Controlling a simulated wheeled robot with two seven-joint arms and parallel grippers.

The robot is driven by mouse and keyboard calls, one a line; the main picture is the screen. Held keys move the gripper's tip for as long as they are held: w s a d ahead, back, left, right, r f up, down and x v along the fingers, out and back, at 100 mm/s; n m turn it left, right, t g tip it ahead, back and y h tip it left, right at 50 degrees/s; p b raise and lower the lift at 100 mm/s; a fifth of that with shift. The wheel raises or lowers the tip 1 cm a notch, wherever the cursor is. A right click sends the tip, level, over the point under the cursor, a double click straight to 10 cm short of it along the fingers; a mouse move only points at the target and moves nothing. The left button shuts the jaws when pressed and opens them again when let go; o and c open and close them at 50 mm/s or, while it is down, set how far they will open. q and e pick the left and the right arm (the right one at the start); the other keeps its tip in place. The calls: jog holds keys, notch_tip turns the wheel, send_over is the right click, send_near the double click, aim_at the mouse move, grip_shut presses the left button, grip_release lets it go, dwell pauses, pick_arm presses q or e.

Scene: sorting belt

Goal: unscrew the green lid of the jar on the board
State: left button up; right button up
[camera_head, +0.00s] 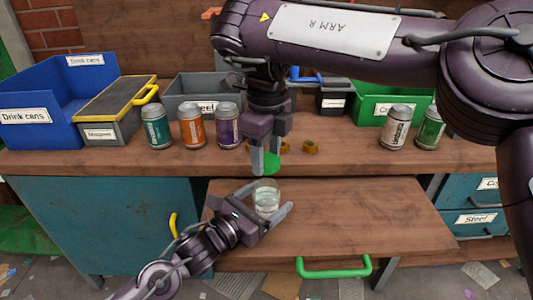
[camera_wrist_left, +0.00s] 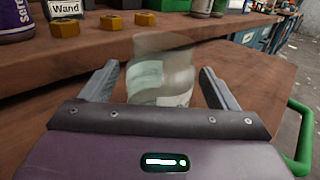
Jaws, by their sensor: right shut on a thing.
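The clear glass jar (camera_head: 266,199) stands upright on the pulled-out wooden board (camera_head: 370,220). Its top is bare, and it shows in the left wrist view (camera_wrist_left: 160,75) with pale contents. The green lid (camera_head: 271,164) is above and apart from the jar, between the fingers of my right gripper (camera_head: 265,160), which is shut on it. My left gripper (camera_head: 262,203) is open around the jar, with one finger on each side. The left wrist view shows gaps between the jar and both fingers.
On the bench behind stand teal (camera_head: 156,126), orange (camera_head: 192,126) and purple (camera_head: 228,125) cans, with two cans at right. Brass nuts (camera_head: 311,146) lie near my right gripper. A blue bin (camera_head: 35,120) stands at left. The board's right side is clear.

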pick_arm(q)
jog(key=v, duration=1.2)
jog(key=shift+s, duration=0.1)
pick_arm(e)
jog(key=shift+s, duration=0.1)
